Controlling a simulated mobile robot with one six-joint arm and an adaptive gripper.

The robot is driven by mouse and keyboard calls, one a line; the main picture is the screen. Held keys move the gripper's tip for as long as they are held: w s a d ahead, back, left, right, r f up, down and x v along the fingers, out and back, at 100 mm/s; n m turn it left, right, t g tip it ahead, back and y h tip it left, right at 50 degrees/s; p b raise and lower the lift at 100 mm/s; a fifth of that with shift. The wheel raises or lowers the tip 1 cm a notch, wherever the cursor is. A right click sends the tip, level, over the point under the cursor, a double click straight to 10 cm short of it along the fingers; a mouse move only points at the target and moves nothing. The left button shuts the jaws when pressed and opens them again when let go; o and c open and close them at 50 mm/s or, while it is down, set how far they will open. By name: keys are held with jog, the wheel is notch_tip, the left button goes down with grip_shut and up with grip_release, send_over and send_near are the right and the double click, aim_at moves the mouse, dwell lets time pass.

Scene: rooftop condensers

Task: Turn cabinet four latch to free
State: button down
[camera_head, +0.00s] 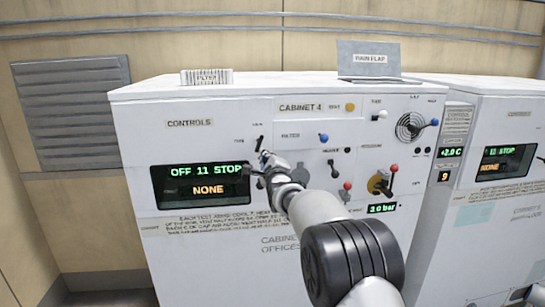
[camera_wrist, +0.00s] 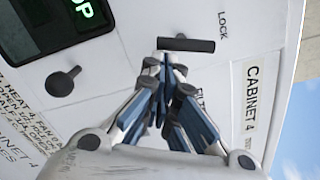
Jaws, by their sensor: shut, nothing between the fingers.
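Cabinet four (camera_head: 222,107) is a white unit with a CABINET 4 label (camera_head: 300,107), which also shows in the wrist view (camera_wrist: 252,98). Its latch is a short black bar handle (camera_wrist: 190,45) beside the word LOCK, with its long side pointing up the panel toward that word. In the head view the latch (camera_head: 259,143) is small, just above my gripper (camera_head: 263,158). My gripper (camera_wrist: 165,60) is shut and empty. Its tips are close to the lower end of the bar; I cannot tell if they touch it. A FREE label is too small to read surely.
A dark display (camera_head: 203,185) reads OFF 11 STOP and NONE, left of my gripper. A black round knob (camera_wrist: 63,82) is near it. A red-knobbed lever (camera_head: 391,173) and a blue knob (camera_head: 323,138) stand to the right. A RAIN FLAP plate (camera_head: 369,58) stands on top.

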jog(key=shift+a+f+m+b, duration=0.25)
jog(key=shift+m+b, duration=0.55)
jog(key=shift+b, duration=0.05)
jog(key=shift+s+a+f+m+b, duration=0.1)
jog(key=shift+a+m+b, duration=0.1)
jog(key=shift+m+b, duration=0.5)
jog(key=m+b, duration=0.1)
jog(key=b, duration=0.1)
jog(key=a+m+b, duration=0.1)
jog(key=m+b, duration=0.1)
jog(key=shift+s+f+b, duration=0.1)
jog(key=shift+b, duration=0.25)
jog(key=shift+a+m+t+b, duration=0.3)
jog(key=shift+m+b, duration=0.2)
jog(key=shift+m, duration=0.1)
jog(key=shift+s+a+m+h+b, duration=0.15)
jog(key=shift+a+m+b, duration=0.1)
jog(key=shift+m+b, duration=0.45)
jog(key=shift+a+m+h+b, duration=0.2)
jog(key=shift+m+b, duration=0.2)
jog(key=shift+m, duration=0.5)
jog(key=shift+a+r+m, duration=0.2)
jog(key=shift+r+m, duration=0.05)
jog(key=shift+m, duration=0.25)
jog(key=shift+s+a+r+b, duration=0.1)
jog(key=shift+a+b, duration=0.1)
jog(key=shift+b, duration=0.1)
dwell(0.4)
